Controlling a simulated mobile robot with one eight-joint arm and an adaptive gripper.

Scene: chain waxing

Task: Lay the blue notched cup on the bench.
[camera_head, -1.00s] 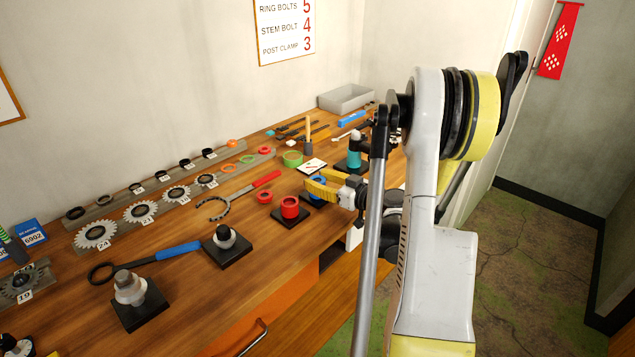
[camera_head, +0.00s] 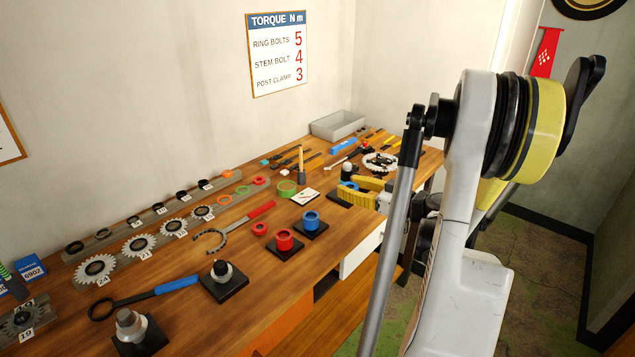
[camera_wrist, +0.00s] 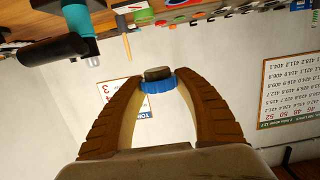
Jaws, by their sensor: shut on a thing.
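The blue notched cup (camera_wrist: 157,86) is held between the two fingertips of my gripper (camera_wrist: 158,88) in the wrist view. A dark round part shows at its upper end. My gripper (camera_head: 348,187), with yellow fingers, is toward the bench's right front edge in the head view. The fingers lie roughly level and point left, toward the wall. The cup is small and mostly hidden by the fingers in the head view. The wooden bench (camera_head: 215,275) runs along the wall.
A blue ring-shaped piece on a black stand (camera_head: 311,222) and a red one (camera_head: 284,241) stand left of my gripper. A chainring (camera_head: 380,161) and a grey bin (camera_head: 338,124) are farther back. Bare wood lies in front of the red-handled tool (camera_head: 247,217).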

